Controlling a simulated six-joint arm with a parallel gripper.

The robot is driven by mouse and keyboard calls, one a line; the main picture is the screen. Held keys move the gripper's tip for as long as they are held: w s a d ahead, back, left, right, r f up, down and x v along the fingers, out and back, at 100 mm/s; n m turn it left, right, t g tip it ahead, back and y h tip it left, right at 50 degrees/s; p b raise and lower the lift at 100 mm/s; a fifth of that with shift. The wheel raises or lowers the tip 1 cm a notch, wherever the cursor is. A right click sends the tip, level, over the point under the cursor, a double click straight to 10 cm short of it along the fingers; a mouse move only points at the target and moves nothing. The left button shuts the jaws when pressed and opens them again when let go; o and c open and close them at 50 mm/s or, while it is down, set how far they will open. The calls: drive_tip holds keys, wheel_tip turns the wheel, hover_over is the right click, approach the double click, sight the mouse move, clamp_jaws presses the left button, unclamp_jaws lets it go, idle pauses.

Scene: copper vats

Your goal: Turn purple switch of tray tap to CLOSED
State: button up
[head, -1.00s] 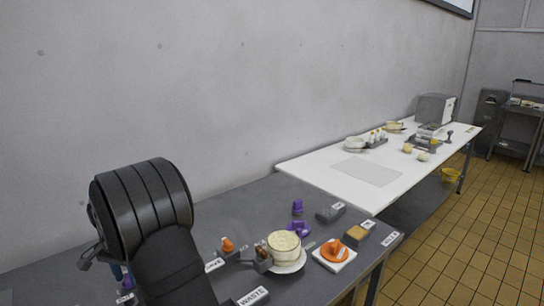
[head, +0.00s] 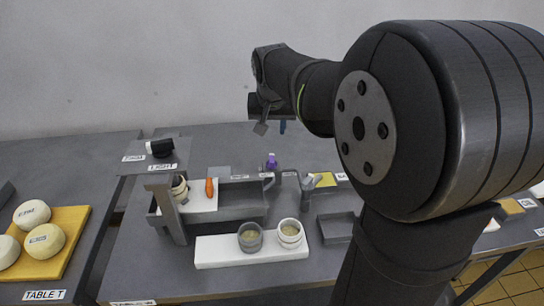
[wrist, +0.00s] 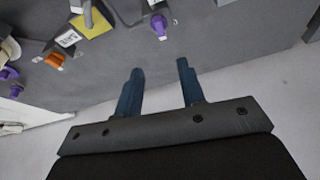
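A small purple switch (head: 271,162) stands upright behind the right part of a long grey tray (head: 240,212) in the head view. A grey spout-like piece is close by it. In the wrist view a purple switch (wrist: 160,26) on a grey mount shows at the top, beyond my fingertips; it looks like the same one. I cannot read whether it is set to CLOSED. My gripper (wrist: 158,68) is open and empty, its blue fingers apart and clear of the switch. In the head view only a blue fingertip shows below my wrist.
A white board (head: 215,250) with two cups stands in front of the tray. A yellow pad (head: 325,180) is to the right. Other purple pieces (wrist: 9,74) show at the wrist view's left.

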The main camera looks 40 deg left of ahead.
sight(272, 158)
drive_tip(key=x, duration=1.6)
drive_tip(key=shift+w+f, duration=0.15)
drive_tip(key=shift+f, duration=0.25)
drive_tip(key=shift+c, duration=0.3)
clamp_jaws()
